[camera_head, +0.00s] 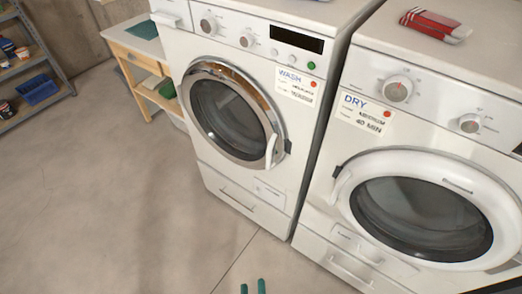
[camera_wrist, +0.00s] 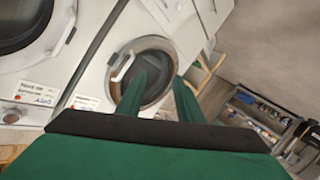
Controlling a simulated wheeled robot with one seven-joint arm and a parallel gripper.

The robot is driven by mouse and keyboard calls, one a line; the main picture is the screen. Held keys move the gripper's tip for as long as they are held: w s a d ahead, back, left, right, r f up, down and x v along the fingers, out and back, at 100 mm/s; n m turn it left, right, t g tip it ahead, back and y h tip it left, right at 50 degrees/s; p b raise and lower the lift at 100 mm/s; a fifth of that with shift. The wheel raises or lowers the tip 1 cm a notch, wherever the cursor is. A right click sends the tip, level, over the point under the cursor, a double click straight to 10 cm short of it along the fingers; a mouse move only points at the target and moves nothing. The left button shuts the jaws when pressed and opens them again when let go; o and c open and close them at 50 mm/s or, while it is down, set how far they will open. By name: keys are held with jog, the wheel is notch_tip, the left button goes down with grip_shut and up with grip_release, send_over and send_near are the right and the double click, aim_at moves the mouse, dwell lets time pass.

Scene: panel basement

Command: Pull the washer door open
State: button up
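The washer (camera_head: 236,172) is the white machine in the middle of the head view, with a "WASH" label. Its round washer door (camera_head: 228,116) has a chrome ring and dark glass and looks shut. A white curved door handle (camera_head: 271,151) sits at the ring's lower right. The wrist view shows the washer door (camera_wrist: 156,62) beyond the fingers, its handle (camera_wrist: 123,66) left of them. My gripper (camera_head: 252,287) shows only as two green fingertips at the bottom edge, well short of the door. In the wrist view my gripper (camera_wrist: 160,92) has its fingers apart with nothing between them.
The white dryer (camera_head: 322,190) with a "DRY" label stands just right of the washer. A wooden side table (camera_head: 130,55) stands left of the washer. Metal shelving (camera_head: 62,77) with bins is at the far left. The concrete floor (camera_head: 110,210) before the washer is clear.

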jog(key=w+a+f+n, duration=0.1)
jog(key=w+f+n, duration=0.2)
jog(key=w+n, duration=0.5)
jog(key=n+t+h, duration=0.1)
jog(key=n+h, duration=0.7)
jog(key=n, duration=0.9)
send_near(267, 159)
jog(key=x, duration=1.1)
jog(key=shift+s+d+r, duration=0.1)
jog(key=shift+c, duration=0.5)
grip_shut()
